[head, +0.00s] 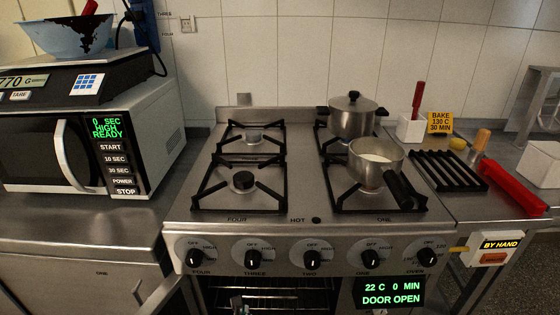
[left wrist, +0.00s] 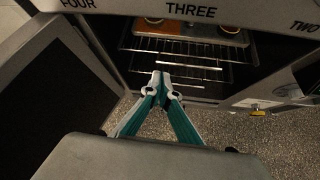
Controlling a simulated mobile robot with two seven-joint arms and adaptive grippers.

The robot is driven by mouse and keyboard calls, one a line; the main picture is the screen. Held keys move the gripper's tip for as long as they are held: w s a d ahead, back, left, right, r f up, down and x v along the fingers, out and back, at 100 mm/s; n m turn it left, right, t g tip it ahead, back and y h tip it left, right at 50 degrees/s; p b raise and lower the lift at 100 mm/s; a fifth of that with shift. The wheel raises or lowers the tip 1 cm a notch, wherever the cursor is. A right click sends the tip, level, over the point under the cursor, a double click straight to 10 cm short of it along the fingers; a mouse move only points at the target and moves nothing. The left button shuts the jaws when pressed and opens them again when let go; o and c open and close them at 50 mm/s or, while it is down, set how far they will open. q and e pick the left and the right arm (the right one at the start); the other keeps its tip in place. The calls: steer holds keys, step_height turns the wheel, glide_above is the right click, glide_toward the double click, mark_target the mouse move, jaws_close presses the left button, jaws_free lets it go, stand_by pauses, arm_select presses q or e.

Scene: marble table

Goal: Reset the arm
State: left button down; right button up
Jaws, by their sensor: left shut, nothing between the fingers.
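My left gripper (left wrist: 160,88) is shut and empty in the left wrist view. Its green and grey fingers meet at the tips, in front of the open oven and its wire racks (left wrist: 180,48). A small part of the left gripper (head: 239,306) shows at the bottom edge of the head view, below the stove knobs and in front of the oven opening (head: 290,297). Most of the left arm is out of frame. My right gripper is not in view.
The oven door (left wrist: 65,95) stands open at left in the left wrist view. A metal tray with orange contents (left wrist: 195,25) sits inside. A lidded pot (head: 352,115) and a saucepan (head: 370,170) stand on the stove. A microwave (head: 60,155) is at left.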

arm_select(q)
steer(key=s+a+r+m+t+y+p, duration=0.1)
steer(key=a+r+m+t, duration=0.3)
steer(key=r+m, duration=0.25)
steer(key=s+a+r+m+t+p, duration=0.1)
steer(key=a+r+m+t, duration=0.25)
steer(key=r+m, duration=0.3)
steer(key=s+d+f+m+h+p, duration=0.1)
steer(key=s+d+f+m+h, duration=0.35)
steer(key=m, duration=0.85)
steer(key=s+a+f+m+g, duration=0.3)
steer(key=s+f+m, duration=0.3)
steer(key=s+a+f+m+g+p, duration=0.1)
steer(key=s+a+f+m+g, duration=0.3)
steer(key=s+f+m, duration=0.2)
steer(key=shift+s+f+m, duration=0.15)
steer(key=shift+m, duration=0.55)
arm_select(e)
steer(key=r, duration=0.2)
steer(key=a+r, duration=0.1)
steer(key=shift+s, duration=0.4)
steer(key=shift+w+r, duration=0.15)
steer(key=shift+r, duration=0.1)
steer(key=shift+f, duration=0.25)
